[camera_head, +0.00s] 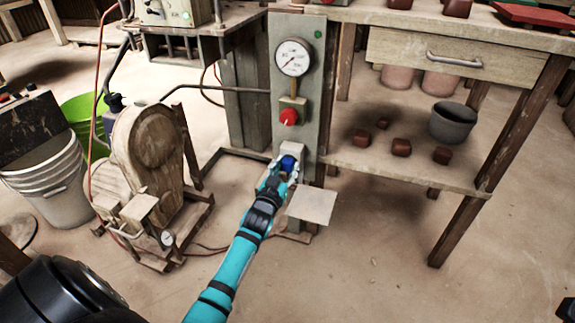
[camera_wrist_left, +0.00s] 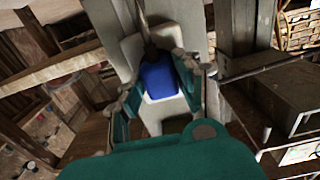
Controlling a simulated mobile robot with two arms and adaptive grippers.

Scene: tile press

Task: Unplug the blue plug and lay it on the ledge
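The blue plug (camera_head: 288,163) is at the pale socket box (camera_head: 293,150) low on the grey-green post. In the left wrist view the blue plug (camera_wrist_left: 159,82) sits between my fingers, against the pale housing (camera_wrist_left: 143,47). My left gripper (camera_head: 283,172) reaches it from below. Its fingers (camera_wrist_left: 162,85) are spread either side of the plug, with a small gap visible on the left; contact on the right is unclear. The ledge, a flat pale plate (camera_head: 312,205), juts out just below and right of the gripper, bare.
Above the socket are a red knob (camera_head: 289,117) and a pressure gauge (camera_head: 293,57). A wooden machine (camera_head: 150,150) stands left. A bench (camera_head: 420,165) with brown blocks and a grey pot (camera_head: 453,124) stands right. The floor in front is open.

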